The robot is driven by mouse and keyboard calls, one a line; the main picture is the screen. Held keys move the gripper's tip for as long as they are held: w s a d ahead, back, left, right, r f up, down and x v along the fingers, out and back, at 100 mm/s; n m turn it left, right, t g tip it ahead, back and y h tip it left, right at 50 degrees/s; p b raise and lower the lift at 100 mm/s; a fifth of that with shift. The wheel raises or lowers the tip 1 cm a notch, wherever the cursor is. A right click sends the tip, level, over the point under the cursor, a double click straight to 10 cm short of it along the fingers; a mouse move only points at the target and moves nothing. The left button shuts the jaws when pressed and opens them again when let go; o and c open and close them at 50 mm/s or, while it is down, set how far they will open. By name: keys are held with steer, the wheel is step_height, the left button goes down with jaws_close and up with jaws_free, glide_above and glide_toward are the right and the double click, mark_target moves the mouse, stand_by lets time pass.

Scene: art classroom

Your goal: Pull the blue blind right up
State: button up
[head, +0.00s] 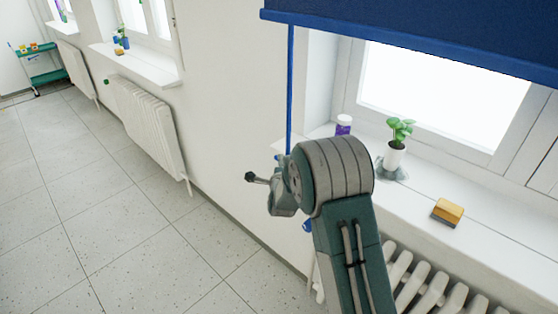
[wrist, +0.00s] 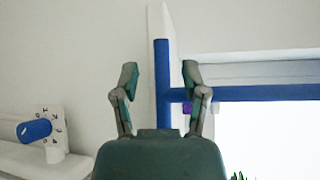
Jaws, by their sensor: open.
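The blue blind (head: 420,25) covers the top of the near window in the head view, its lower edge well above the sill. A thin blue cord (head: 289,90) hangs from the blind's left end and passes down behind my arm. My gripper (wrist: 160,77) is open in the wrist view. An upright blue strip (wrist: 162,55), which looks like the cord, shows between its two fingers without visible grip; I cannot tell how far beyond them it is. In the head view my arm hides part of the gripper and the cord's lower part.
The sill holds a potted plant (head: 396,146), a purple-labelled jar (head: 344,125) and a yellow sponge (head: 448,212). A white radiator (head: 400,275) stands below. A blue knob (wrist: 35,130) shows at left in the wrist view. The tiled floor (head: 130,220) on the left is clear.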

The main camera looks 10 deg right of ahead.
steer(key=shift+w+d+f, duration=0.15)
steer(key=shift+w, duration=0.7)
steer(key=shift+w+d+f, duration=0.1)
steer(key=shift+w, duration=0.75)
jaws_close()
